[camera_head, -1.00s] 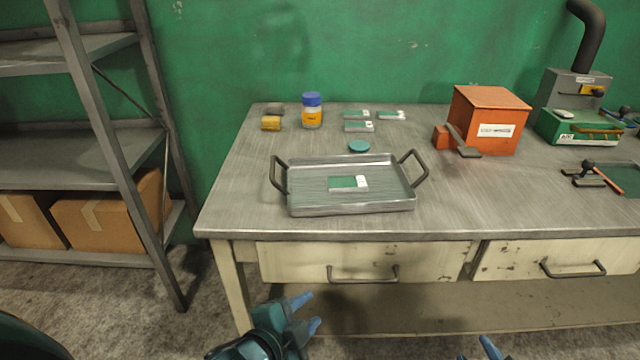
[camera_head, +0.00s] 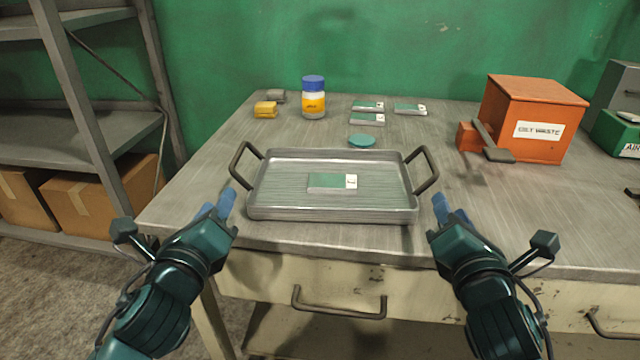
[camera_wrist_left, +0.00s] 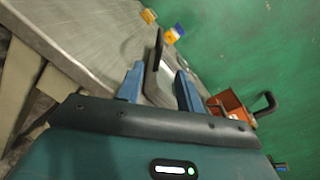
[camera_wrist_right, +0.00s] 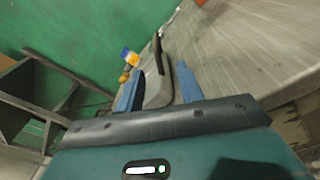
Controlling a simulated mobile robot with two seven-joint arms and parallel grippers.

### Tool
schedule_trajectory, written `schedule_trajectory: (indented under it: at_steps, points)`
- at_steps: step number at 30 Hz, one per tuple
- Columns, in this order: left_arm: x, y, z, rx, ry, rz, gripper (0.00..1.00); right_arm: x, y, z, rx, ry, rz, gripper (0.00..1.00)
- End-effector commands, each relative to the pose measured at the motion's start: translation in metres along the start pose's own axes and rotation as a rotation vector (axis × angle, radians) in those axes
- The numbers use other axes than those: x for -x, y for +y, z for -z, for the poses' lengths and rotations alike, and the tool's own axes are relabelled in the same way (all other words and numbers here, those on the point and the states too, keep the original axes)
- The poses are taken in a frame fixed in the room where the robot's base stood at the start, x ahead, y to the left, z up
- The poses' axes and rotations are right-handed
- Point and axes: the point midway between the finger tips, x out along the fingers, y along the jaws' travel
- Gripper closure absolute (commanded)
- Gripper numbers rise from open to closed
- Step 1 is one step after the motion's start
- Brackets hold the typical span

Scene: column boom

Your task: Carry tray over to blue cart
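The metal tray (camera_head: 275,212) lies flat on the workbench near its front edge, with a dark handle at each end. A green and white box (camera_head: 332,183) lies inside it. My left gripper (camera_head: 222,202) is at the tray's left end, just in front of the left handle (camera_head: 240,163). In the left wrist view its blue fingers (camera_wrist_left: 160,85) are apart, with the handle ahead between them. My right gripper (camera_head: 444,206) is at the right end, in front of the right handle (camera_head: 426,170). In the right wrist view its fingers (camera_wrist_right: 158,88) are apart too. No blue cart is in view.
A round green disc (camera_head: 361,141), a blue-capped jar (camera_head: 313,98), yellow block (camera_head: 265,109) and several small green-white boxes (camera_head: 367,119) stand behind the tray. An orange waste box (camera_head: 535,120) is at right. A grey shelf (camera_head: 85,145) with cartons stands left of the workbench (camera_head: 200,165).

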Motion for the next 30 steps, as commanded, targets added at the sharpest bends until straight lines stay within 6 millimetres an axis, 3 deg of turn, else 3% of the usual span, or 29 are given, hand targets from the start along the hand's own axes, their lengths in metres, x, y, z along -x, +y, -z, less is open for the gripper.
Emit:
schedule_trajectory:
  at_steps: [17, 23, 30]
  points:
    - [-0.005, -0.002, -0.006, -0.062, -0.025, 0.005, 0.64, -0.005, 0.002, -0.005, 0.062, -0.022, -0.002, 0.63]
    - [-0.032, -0.002, -0.007, -0.06, -0.026, 0.005, 0.64, -0.032, 0.002, -0.006, 0.06, -0.023, -0.002, 0.63]
    - [-0.08, -0.003, -0.008, -0.059, -0.026, 0.005, 0.64, -0.08, 0.003, -0.007, 0.058, -0.023, -0.003, 0.63]
